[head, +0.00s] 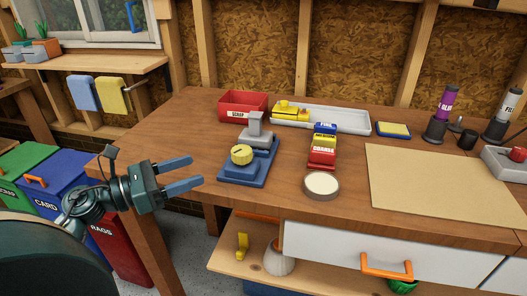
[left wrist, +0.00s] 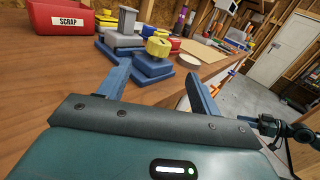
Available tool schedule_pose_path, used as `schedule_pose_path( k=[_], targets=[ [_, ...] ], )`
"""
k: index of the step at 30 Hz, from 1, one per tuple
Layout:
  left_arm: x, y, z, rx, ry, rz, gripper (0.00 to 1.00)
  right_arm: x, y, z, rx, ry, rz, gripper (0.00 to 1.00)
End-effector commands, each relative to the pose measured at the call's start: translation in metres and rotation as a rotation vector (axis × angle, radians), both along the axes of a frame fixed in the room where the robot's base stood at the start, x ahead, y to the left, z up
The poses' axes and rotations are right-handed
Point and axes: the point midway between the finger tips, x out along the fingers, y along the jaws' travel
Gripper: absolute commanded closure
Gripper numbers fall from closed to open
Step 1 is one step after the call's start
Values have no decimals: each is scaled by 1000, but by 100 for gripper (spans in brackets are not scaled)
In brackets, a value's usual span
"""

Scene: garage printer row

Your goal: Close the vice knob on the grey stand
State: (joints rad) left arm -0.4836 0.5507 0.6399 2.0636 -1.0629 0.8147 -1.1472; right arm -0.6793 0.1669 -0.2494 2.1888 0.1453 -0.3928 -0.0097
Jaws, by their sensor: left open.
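A yellow ribbed knob (head: 242,154) sits on the front part of a blue base (head: 240,174) on the workbench. A grey stand (head: 257,130) with a flat top rises behind the knob on the blue base. My left gripper (head: 196,173) is open and empty, left of and in front of the blue base, apart from the knob. In the left wrist view the knob (left wrist: 158,47) shows beyond and between the two open fingers (left wrist: 157,72), with the grey stand (left wrist: 126,25) to its left.
A red SCRAP bin (head: 243,104) stands behind the stand. Red, yellow and blue sanding blocks (head: 322,152) and a round pale disc (head: 321,185) lie to the right. A tan mat (head: 440,180) covers the right bench. Bare wood lies left of the base.

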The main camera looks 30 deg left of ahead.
Motion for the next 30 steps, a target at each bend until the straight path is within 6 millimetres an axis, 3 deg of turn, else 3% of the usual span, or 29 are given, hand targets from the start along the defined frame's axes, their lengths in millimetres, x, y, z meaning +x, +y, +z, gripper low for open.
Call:
schedule_pose_path(
  k=[8, 21, 30],
  targets=[
    [11, -3, 2, 74, -18, -8, 36, -2, 2, 3, 4, 2, 0, 64],
    [84, -52, 4, 69, -18, -7, 36, -6, 0, 9, -38, 23, 11, 64],
    [108, -68, 0, 68, -15, -6, 36, -5, -1, 14, -58, 14, 18, 64]
  ],
)
